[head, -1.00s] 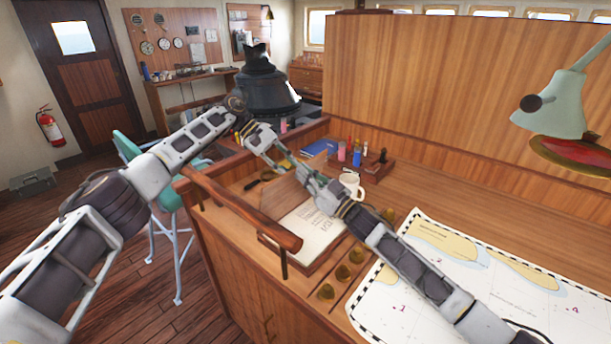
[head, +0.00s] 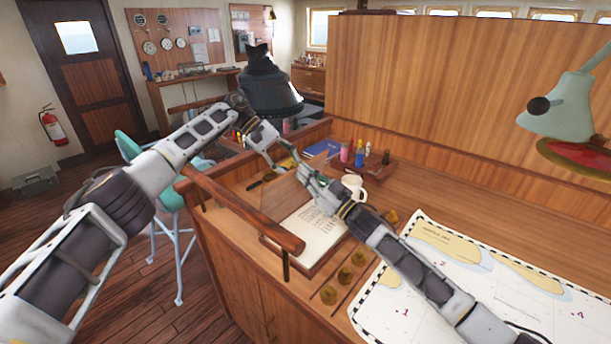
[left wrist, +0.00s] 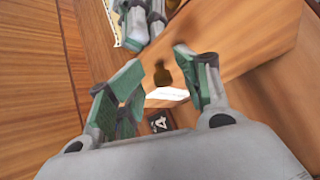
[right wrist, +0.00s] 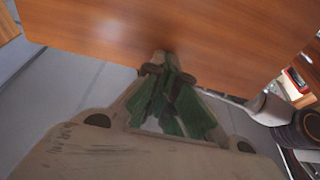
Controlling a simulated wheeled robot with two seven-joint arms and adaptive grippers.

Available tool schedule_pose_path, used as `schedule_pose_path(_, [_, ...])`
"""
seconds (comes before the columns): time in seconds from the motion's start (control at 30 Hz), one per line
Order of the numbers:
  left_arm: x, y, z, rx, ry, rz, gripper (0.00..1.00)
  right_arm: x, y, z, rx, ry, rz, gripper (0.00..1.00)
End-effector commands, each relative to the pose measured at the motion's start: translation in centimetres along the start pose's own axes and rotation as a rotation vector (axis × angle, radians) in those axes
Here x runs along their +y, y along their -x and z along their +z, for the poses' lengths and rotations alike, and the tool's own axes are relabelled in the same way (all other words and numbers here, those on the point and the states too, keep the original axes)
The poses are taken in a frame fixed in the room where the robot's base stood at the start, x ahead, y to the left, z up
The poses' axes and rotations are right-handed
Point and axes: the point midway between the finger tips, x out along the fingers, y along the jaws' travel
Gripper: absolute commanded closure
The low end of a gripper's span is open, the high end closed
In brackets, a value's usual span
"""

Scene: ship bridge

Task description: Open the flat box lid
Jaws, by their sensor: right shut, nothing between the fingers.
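The flat wooden box (head: 318,263) lies on the desk behind the rail, with a printed white sheet inside. Its lid (head: 283,196) stands tilted up at the far left side of the box. My left gripper (head: 290,163) is near the lid's upper edge; in the left wrist view (left wrist: 158,88) its green-padded fingers are apart with nothing held. My right gripper (head: 306,174) is shut and empty at the lid's raised edge. In the right wrist view its fingers (right wrist: 172,108) are together, close to a broad wooden panel. Whether it touches the lid is unclear.
A white mug (head: 354,188) stands just right of my right gripper. A wooden rail (head: 245,212) runs along the desk's left edge. Behind are a blue book (head: 322,148) and small bottles (head: 359,157). A chart (head: 450,275) covers the right, and a lamp (head: 560,110) overhangs there.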

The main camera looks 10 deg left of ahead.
Motion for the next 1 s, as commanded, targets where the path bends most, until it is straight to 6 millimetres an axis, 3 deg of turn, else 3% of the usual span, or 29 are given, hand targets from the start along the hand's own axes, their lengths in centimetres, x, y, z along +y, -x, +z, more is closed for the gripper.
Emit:
schedule_pose_path(0.43, [-0.3, 5.7, -0.5, 0.011, 0.010, 0.004, 0.59, 0.0, 0.1, 0.0, 0.001, 0.001, -0.001, 1.00])
schedule_pose_path(1.0, [-0.5, 9.3, -0.8, 0.015, 0.014, 0.003, 0.59, 0.0, 0.2, 0.1, 0.000, 0.000, -0.001, 1.00])
